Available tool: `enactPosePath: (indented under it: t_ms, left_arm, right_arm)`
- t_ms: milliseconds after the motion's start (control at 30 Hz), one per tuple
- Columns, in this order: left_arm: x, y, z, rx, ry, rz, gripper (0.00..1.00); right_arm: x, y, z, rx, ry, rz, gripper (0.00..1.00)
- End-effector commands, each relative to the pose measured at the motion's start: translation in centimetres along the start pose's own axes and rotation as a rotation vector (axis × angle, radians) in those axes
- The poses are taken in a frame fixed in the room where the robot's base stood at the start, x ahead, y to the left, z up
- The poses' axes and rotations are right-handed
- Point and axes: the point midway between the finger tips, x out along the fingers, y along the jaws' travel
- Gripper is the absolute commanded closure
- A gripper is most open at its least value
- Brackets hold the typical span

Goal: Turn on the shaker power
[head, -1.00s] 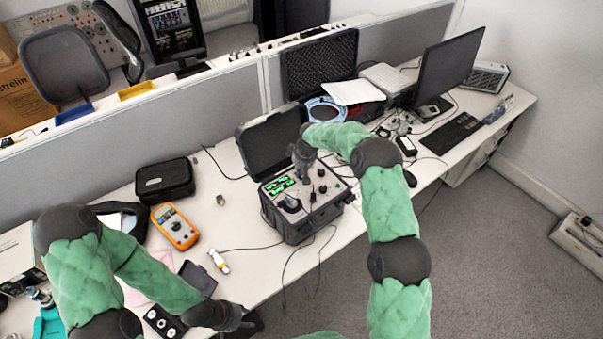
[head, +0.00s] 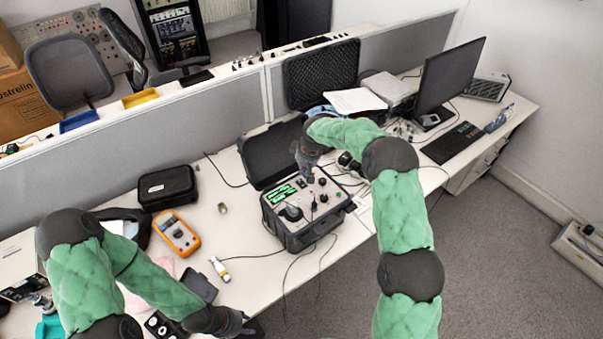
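The shaker unit (head: 318,222) is a dark case with its lid (head: 272,152) open, on the white desk. Its light panel carries a lit green display (head: 284,195), a large dark knob (head: 291,213) and several small knobs and switches. My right gripper (head: 306,177) points down over the back part of the panel; its fingers are small and dark, so I cannot tell whether they are open or touch a control. My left gripper (head: 240,323) is low at the desk's front edge, away from the unit; its fingers are hard to make out.
Cables hang over the front edge. A monitor (head: 449,75) and keyboard (head: 452,143) stand at the right. A grey partition (head: 150,140) runs behind the desk.

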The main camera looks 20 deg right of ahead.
Motion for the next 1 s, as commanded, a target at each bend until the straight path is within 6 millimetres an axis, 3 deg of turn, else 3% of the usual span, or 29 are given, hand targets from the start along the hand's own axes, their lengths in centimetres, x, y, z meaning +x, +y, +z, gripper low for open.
enactPosePath:
  t_ms: [200, 400, 1000]
  left_arm:
    - [0.0, 0.0, 0.0, 0.000, 0.000, 0.000, 0.60]
    - [-0.1, 0.0, 0.0, 0.000, 0.000, 0.000, 0.60]
    - [-0.1, 0.0, 0.0, 0.000, 0.000, 0.000, 0.60]
  right_arm:
    - [-3.8, 0.0, 0.8, 0.000, 0.002, 0.001, 1.00]
    - [-6.0, 0.0, 1.4, 0.001, 0.002, 0.001, 1.00]
    - [-6.8, 0.0, 1.6, 0.000, 0.001, 0.000, 1.00]
